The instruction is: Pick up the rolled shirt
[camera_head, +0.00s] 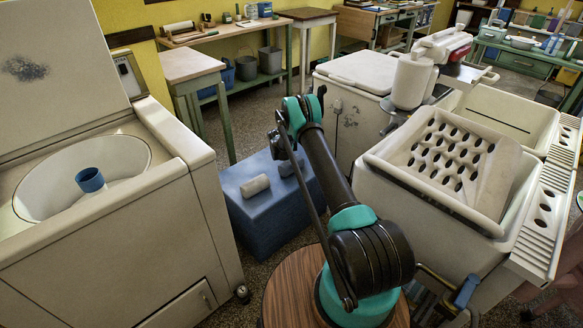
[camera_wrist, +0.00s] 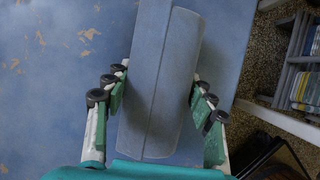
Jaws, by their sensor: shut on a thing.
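A grey-blue rolled cloth, the rolled shirt (camera_wrist: 160,85), fills the middle of the wrist view, with a lengthwise seam or fold line. My gripper (camera_wrist: 158,92) has a finger on each side of it, shut on the roll. The roll is over a worn blue surface; I cannot tell whether it is lifted. In the head view a grey roll (camera_head: 287,168) shows partly beside my arm on a blue box (camera_head: 270,215). My gripper is mostly hidden behind my arm there.
A white washer (camera_head: 130,240) with a blue cup (camera_head: 90,179) stands left. A washer with a perforated board (camera_head: 450,165) stands right. Speckled floor (camera_wrist: 270,60) shows beside the blue surface.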

